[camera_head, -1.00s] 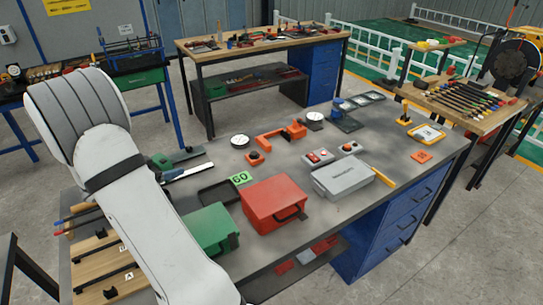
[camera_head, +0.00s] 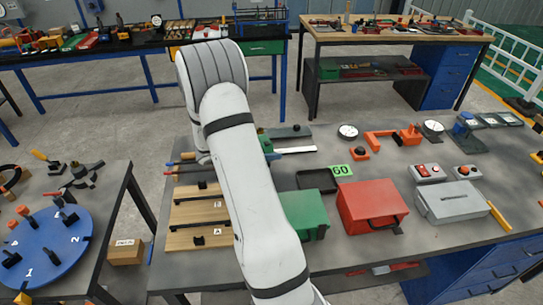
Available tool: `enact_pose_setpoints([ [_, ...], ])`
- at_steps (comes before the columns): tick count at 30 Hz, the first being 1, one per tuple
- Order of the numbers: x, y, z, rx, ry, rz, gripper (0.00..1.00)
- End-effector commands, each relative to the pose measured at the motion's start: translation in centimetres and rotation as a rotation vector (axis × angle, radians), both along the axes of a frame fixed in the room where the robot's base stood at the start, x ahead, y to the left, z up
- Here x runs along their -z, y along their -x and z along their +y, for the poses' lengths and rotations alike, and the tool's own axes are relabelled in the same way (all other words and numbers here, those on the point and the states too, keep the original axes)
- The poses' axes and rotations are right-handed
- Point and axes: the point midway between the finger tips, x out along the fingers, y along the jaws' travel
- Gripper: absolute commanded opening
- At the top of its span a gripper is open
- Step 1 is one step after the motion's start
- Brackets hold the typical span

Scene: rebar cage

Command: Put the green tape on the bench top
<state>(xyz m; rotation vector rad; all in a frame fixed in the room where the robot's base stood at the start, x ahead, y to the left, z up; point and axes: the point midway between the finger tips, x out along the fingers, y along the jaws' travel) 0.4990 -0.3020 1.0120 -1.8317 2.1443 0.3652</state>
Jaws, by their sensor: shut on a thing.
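The grey bench top (camera_head: 420,240) spreads across the middle and right of the view. I cannot make out a green tape anywhere on it. My arm's white links cross the bench from the bottom edge up to the left of centre and cover part of it. My gripper does not show; neither its fingers nor anything held in it can be seen.
On the bench stand a green box (camera_head: 305,216), a red box (camera_head: 372,206), a grey case (camera_head: 450,202), a black tray (camera_head: 317,180) and wooden boards (camera_head: 196,213). A blue disc (camera_head: 45,250) lies on the left table. Bare bench shows at the front right.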

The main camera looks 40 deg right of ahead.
Motion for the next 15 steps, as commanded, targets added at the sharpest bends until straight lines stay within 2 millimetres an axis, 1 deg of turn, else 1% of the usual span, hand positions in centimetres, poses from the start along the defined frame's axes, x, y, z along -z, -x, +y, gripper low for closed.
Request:
enact_pose_setpoints([
  [3, 1.8, 0.1, 0.0, 0.000, -0.001, 0.005, 0.29],
  [7, 3.3, 0.0, 0.0, 0.000, 0.000, 0.003, 0.29],
  [10, 3.7, 0.0, 0.0, 0.001, 0.000, 0.000, 0.29],
  [15, 3.7, 0.0, 0.0, 0.001, 0.000, 0.000, 0.29],
])
